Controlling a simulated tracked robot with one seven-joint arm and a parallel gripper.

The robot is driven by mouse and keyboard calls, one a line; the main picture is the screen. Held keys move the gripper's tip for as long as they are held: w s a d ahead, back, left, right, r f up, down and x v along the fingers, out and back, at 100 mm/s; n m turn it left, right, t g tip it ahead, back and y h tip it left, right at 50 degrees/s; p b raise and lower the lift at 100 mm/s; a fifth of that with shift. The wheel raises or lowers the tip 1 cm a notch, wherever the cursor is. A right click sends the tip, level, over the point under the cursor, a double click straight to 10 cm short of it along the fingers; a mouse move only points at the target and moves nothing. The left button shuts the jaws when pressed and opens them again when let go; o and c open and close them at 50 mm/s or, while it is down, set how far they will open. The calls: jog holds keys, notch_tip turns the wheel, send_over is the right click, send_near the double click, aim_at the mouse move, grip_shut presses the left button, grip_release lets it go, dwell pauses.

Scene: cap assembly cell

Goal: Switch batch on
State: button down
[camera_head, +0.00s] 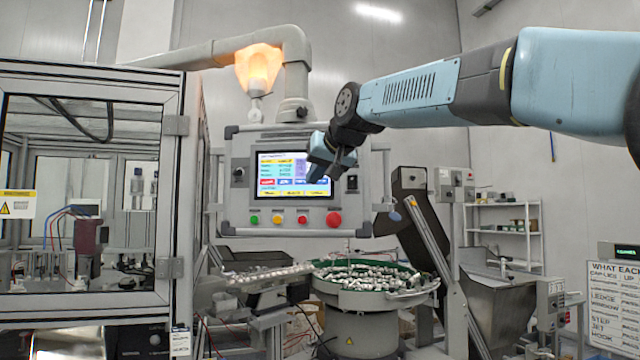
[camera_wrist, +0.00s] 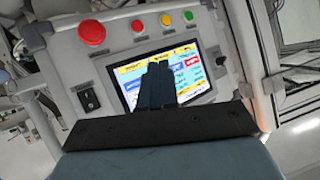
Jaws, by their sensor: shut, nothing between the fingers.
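The control panel (camera_head: 240,215) hangs from a grey arm, with a lit touchscreen (camera_head: 283,184) full of coloured fields. Below the screen sit a green button (camera_head: 254,220), a yellow button (camera_head: 277,219), a red button (camera_head: 302,219) and a large red mushroom button (camera_head: 334,218). My gripper (camera_head: 313,180) is shut and empty, in front of the right part of the screen. In the wrist view my gripper (camera_wrist: 158,68) overlaps the screen (camera_wrist: 187,72), which looks upside down there. It hides part of the display. I cannot tell whether it touches, and no batch label is readable.
A dark rotary switch (camera_head: 352,183) is right of the screen; another knob (camera_head: 239,173) is left. Below stands a green-rimmed bowl feeder (camera_head: 355,295) full of small parts. A framed glass enclosure (camera_head: 172,220) stands left, and a hopper (camera_head: 500,300) right.

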jog(key=shift+w, duration=0.15)
jog(key=w+d, duration=0.1)
jog(key=w, duration=0.7)
jog(key=shift+w+d, duration=0.15)
jog(key=shift+d, duration=0.2)
jog(key=shift+w, duration=0.15)
dwell(2.1)
jog(key=shift+w+d, duration=0.1)
jog(key=shift+w, duration=0.15)
jog(key=shift+w+r, duration=0.1)
jog(key=shift+w, duration=0.15)
dwell(0.6)
jog(key=shift+s, duration=0.1)
dwell(0.3)
jog(key=shift+s, duration=0.55)
jog(key=shift+s+a, duration=0.2)
jog(key=shift+s, duration=0.65)
jog(key=shift+s+a, duration=0.15)
jog(key=shift+s, duration=0.65)
jog(key=shift+s+a, duration=0.2)
jog(key=shift+s, duration=0.65)
